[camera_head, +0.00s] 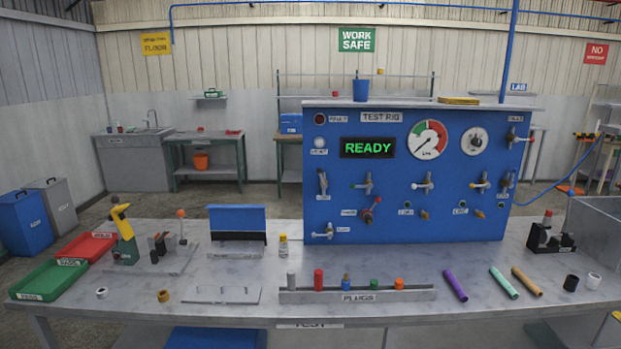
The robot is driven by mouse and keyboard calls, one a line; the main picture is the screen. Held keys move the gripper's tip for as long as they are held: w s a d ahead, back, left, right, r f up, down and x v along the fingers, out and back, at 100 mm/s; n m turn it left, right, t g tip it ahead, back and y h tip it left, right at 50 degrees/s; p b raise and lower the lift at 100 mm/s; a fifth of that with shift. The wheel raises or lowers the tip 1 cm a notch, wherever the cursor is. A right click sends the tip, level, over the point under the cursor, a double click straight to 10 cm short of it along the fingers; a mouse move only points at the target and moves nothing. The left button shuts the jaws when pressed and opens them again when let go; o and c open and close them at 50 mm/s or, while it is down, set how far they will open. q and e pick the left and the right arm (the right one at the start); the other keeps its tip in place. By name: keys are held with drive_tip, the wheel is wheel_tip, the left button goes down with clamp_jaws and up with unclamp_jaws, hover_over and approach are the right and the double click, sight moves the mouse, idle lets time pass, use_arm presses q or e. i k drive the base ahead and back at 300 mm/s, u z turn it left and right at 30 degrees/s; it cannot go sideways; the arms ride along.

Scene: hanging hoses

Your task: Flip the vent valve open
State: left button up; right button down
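A blue test rig panel (405,195) stands at the back of the table and carries several small valves. At its lower left corner a valve with a pale lever (323,232) lies roughly level, with a small label beside it. Above it a metal lever (322,182) stands upright. A red-handled valve (370,212) is tilted to its right. A row of valves (424,183) with sideways handles crosses the middle. The small labels are too blurred to tell surely which valve is the vent. Neither of my grippers is in view.
A plug rack (358,296) lies in front of the panel. Purple, green and orange tubes (454,286) lie to its right. A yellow-handled tool (123,223), red tray (86,248) and green tray (48,280) are at left. A dark fixture (549,238) stands at right.

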sight(318, 171)
drive_tip(key=z, duration=0.15)
drive_tip(key=k, duration=0.3)
drive_tip(key=u, duration=0.85)
drive_tip(key=i, duration=1.3)
drive_tip(key=z, duration=0.2)
